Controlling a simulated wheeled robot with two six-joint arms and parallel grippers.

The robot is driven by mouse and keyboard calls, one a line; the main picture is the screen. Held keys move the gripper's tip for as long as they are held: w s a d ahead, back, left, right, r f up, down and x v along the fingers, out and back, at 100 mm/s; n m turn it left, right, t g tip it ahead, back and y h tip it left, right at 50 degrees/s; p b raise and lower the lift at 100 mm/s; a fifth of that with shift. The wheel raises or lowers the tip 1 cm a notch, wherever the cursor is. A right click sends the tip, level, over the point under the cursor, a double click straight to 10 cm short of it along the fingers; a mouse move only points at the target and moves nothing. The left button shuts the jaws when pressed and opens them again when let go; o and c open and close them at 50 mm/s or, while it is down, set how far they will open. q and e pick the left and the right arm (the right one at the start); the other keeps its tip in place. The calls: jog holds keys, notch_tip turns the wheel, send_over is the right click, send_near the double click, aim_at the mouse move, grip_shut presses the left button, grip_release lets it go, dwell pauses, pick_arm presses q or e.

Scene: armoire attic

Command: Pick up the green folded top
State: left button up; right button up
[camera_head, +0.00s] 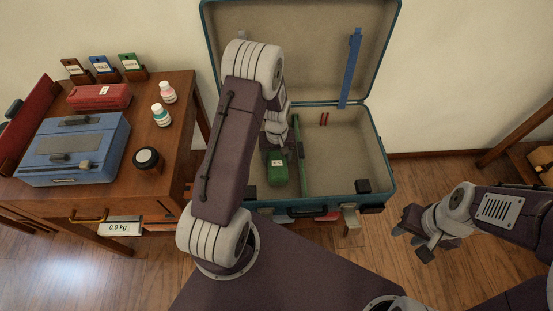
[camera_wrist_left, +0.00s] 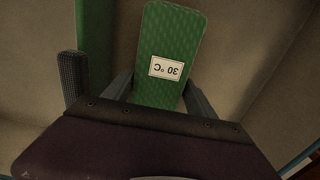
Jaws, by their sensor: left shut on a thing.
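The green folded top (camera_head: 277,171) has a white label and is in the left part of the open teal suitcase (camera_head: 372,150), left of the green divider. In the left wrist view the top (camera_wrist_left: 171,38) shows its "30 °C" label upside down. My left gripper (camera_head: 274,151) reaches down into the suitcase and is shut on the near end of the top. Its fingers (camera_wrist_left: 160,100) lie on both sides of it. I cannot tell whether the top touches the suitcase floor. My right gripper (camera_head: 420,232) is open and empty, outside the suitcase at the right.
The green divider (camera_head: 298,150) stands right beside the top. The right suitcase compartment is mostly empty, with small red items (camera_head: 324,118) at the back. The raised lid (camera_head: 310,45) has a blue strap (camera_head: 350,65). A wooden desk (camera_head: 185,120) at left holds a blue case (camera_head: 75,150) and bottles.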

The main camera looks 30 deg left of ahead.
aim_at(276, 156)
pick_arm(q)
notch_tip(276, 156, up, 10)
jog(key=p, duration=0.3)
jog(key=shift+p, duration=0.35)
